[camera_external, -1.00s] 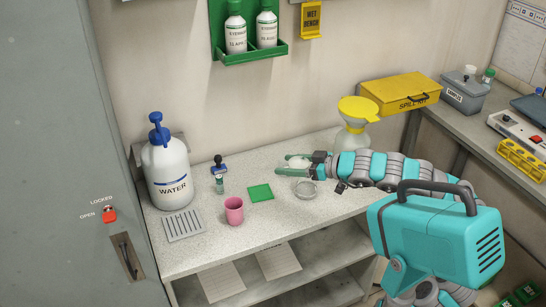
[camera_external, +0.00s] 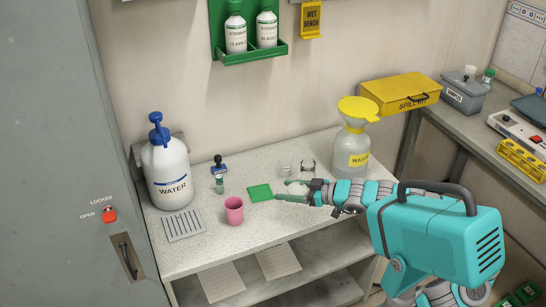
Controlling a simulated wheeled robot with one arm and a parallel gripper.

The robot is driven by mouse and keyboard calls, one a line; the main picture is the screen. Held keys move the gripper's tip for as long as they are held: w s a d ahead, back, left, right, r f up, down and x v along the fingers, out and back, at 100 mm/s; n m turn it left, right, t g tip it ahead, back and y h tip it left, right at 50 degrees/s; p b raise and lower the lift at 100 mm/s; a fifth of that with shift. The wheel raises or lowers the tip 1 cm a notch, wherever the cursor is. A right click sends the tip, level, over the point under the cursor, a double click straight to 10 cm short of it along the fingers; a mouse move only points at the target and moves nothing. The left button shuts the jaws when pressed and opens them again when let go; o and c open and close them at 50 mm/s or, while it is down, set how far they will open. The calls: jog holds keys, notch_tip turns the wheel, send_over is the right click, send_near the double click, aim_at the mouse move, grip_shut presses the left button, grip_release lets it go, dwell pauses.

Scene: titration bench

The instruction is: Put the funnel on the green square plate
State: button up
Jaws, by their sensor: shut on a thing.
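The green square plate (camera_external: 260,192) lies flat on the bench, right of the pink cup, with nothing on it. My gripper (camera_external: 288,190) is just right of the plate, with its green fingers around a small whitish thing (camera_external: 297,187), which looks like the funnel. The fingers and the small size hide most of its shape. I cannot tell how far above the bench it is.
A pink cup (camera_external: 234,210) stands left of the plate. A small stoppered vial (camera_external: 220,185) and a clear glass vessel (camera_external: 285,168) stand behind. A waste bottle (camera_external: 351,152) with a yellow funnel-shaped top stands at right. A water bottle (camera_external: 168,175) and a slotted grey mat (camera_external: 185,226) are at left.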

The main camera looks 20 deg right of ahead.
jog(key=shift+w+a+f, duration=0.25)
jog(key=shift+w, duration=0.25)
send_over(253, 190)
jog(key=shift+f, duration=1.75)
jog(key=shift+f+b, duration=0.75)
jog(key=shift+b, duration=0.35)
jog(key=shift+f, duration=0.15)
jog(key=o, duration=1.3)
